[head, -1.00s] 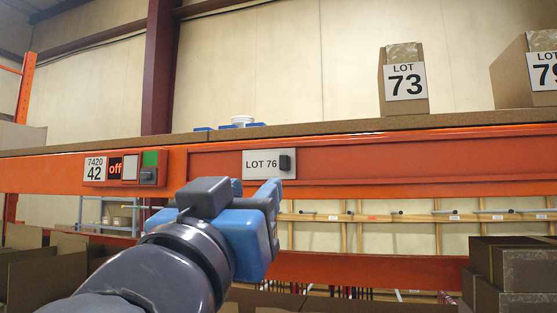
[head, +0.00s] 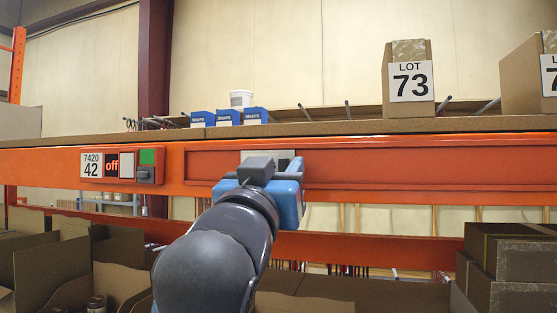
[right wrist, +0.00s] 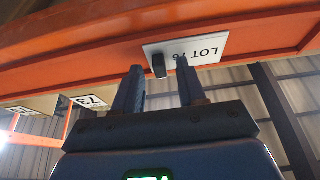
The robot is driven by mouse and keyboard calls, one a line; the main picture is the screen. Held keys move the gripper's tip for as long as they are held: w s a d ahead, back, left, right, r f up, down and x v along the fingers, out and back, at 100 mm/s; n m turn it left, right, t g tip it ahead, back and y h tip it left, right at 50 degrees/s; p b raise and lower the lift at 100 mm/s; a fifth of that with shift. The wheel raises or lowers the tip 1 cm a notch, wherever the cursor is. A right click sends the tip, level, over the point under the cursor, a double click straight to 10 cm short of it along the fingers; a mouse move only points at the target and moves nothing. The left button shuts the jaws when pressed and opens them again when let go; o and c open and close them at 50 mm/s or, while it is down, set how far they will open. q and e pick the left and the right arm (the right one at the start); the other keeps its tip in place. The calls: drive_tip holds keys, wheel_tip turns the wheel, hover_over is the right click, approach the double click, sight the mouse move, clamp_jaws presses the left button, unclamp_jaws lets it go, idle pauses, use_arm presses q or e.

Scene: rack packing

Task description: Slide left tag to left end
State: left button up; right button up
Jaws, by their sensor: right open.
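The white LOT 76 tag (head: 284,155) sits in the orange rail's long recessed channel (head: 380,167), near its left part. In the head view my right gripper (head: 266,174) covers most of it. In the right wrist view the tag (right wrist: 200,49) appears upside down, with its dark knob (right wrist: 158,64) at its left edge. My right gripper (right wrist: 158,72) is open, its fingertips on either side of the knob in that picture. Whether they reach around it or stop just short, I cannot tell. My left gripper is not in view.
Left of the channel is a panel with a 7420 42 label (head: 91,165), an "off" sign (head: 112,165) and a green patch (head: 147,157). Blue boxes (head: 228,118) and the LOT 73 box (head: 408,80) stand on the shelf above. Cardboard boxes (head: 505,265) stand below right.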

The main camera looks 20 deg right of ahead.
drive_tip(key=shift+w, duration=0.1)
clamp_jaws()
idle(0.6)
